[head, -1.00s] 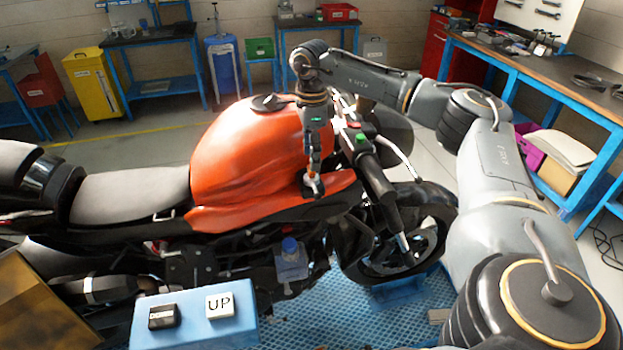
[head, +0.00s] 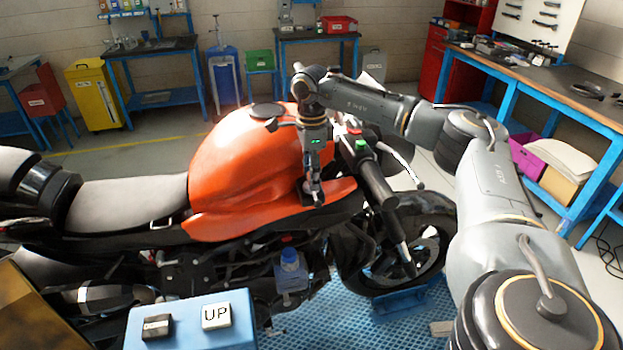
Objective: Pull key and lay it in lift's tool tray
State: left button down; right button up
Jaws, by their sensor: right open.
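The orange motorcycle (head: 240,165) stands on the blue lift platform (head: 335,322). My right gripper (head: 317,196) points down beside the right end of the orange tank, just left of the handlebar. It is open, though its fingers look small and close together from here. The key is too small or too hidden by the fingers to make out, and I cannot tell whether they touch it. I cannot pick out the tool tray with certainty. My left gripper is not in view.
A blue control box (head: 190,325) with UP and DOWN buttons stands at the front left. The handlebar (head: 378,185) is close to my right gripper. A workbench (head: 545,85) stands at the right, with smaller tables along the back wall.

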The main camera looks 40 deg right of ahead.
dwell(0.8)
grip_shut()
jog(key=shift+r, duration=0.1)
jog(key=shift+r+p, duration=2.5)
jog(key=shift+r, duration=0.45)
